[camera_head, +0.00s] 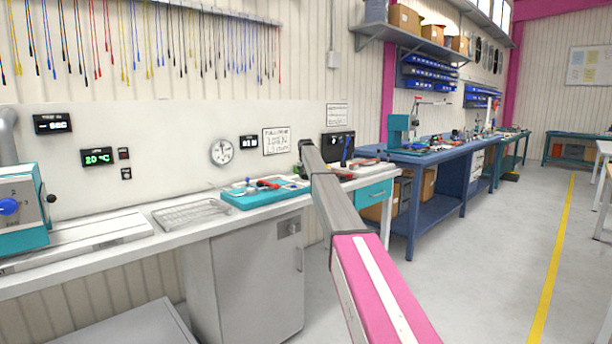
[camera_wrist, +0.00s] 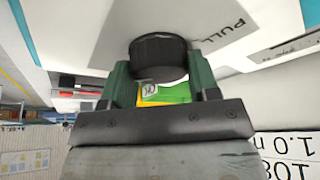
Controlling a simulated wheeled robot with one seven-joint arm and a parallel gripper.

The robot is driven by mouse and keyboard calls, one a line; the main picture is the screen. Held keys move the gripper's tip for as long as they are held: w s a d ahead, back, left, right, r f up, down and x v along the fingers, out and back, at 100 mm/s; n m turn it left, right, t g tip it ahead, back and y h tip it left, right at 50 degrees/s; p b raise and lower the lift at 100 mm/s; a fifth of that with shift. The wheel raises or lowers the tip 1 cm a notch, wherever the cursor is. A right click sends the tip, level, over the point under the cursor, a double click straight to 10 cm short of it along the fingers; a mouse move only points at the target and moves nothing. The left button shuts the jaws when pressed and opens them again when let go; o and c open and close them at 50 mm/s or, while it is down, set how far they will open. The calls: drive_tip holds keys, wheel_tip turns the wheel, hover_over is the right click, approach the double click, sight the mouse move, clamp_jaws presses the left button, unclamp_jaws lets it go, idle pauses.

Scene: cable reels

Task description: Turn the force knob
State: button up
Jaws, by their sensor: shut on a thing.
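In the wrist view, a round black ribbed knob (camera_wrist: 158,55) sits on a pale grey panel (camera_wrist: 215,20) printed with "PULL". The two dark green fingers of my gripper (camera_wrist: 160,74) are on either side of the knob and shut on it. A green and yellow patch with a small white label (camera_wrist: 150,89) shows between the fingers. In the head view my arm reaches towards the bench, and its links hide the knob and the fingers.
A teal machine (camera_head: 22,210) stands at the left. A blue bench (camera_head: 433,158) stands beyond.

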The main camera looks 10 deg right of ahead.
drive_tip(key=shift+m+h, duration=0.5)
drive_tip(key=shift+m, duration=0.7)
drive_tip(key=shift+g, duration=0.3)
drive_tip(key=o, duration=0.9)
drive_tip(key=v, duration=1)
drive_tip(key=shift+s+a+r, duration=0.15)
drive_tip(key=shift+s+r, duration=0.05)
drive_tip(key=shift+r, duration=0.15)
